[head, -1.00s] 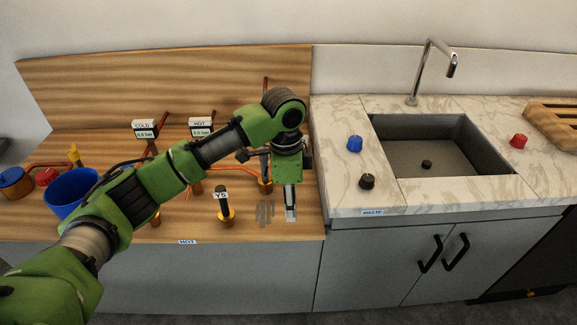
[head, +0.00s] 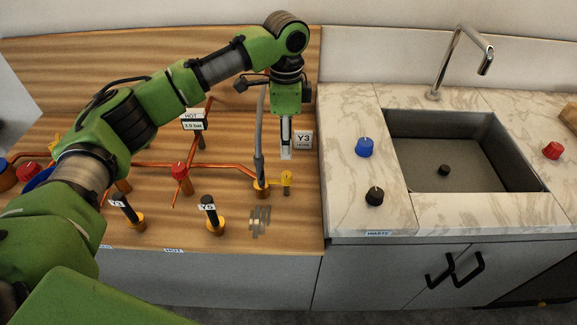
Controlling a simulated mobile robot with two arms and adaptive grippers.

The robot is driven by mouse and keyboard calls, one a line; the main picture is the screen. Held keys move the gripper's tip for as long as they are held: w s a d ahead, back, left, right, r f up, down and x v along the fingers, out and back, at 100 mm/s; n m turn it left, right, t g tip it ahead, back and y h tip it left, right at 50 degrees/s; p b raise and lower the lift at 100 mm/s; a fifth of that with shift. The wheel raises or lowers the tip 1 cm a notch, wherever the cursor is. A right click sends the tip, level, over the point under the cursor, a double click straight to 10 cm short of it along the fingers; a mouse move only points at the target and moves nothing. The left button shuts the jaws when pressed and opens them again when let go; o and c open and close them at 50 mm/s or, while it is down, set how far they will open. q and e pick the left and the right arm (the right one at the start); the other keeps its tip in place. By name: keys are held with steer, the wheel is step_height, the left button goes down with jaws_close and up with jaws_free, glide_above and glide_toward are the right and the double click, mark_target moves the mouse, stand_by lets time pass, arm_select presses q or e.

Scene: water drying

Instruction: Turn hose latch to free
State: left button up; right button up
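The grey hose (head: 259,140) stands upright on the wooden board, its lower end at a brass-orange fitting (head: 261,188). A small yellow latch (head: 286,178) sits just right of that fitting. The sign Y3 HOSE (head: 303,140) stands behind it to the right. My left gripper (head: 286,154) points down, apart from the latch, with its tips seen a little above it in the picture. The hose passes left of the gripper. The fingers look narrow from this side, so their opening cannot be told. My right gripper is not in view.
Black-handled valves Y5 (head: 210,212) and another (head: 128,211) stand at the front left. A red knob (head: 180,172) sits on the copper pipes. Flat metal strips (head: 259,221) lie before the hose fitting. The sink counter (head: 350,205) with blue and black knobs is right.

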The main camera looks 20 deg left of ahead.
arm_select(q)
glide_above(286, 174)
step_height(286, 174, down, 6)
steer(key=shift+s+r+p, duration=0.1)
steer(key=shift+r+p, duration=0.1)
steer(key=shift+p, duration=0.25)
step_height(286, 174, down, 4)
steer(key=shift+f+p, duration=0.2)
steer(key=shift+p, duration=0.1)
steer(key=shift+d+f, duration=0.1)
steer(key=shift+f, duration=0.7)
steer(key=shift+c, duration=0.3)
jaws_close()
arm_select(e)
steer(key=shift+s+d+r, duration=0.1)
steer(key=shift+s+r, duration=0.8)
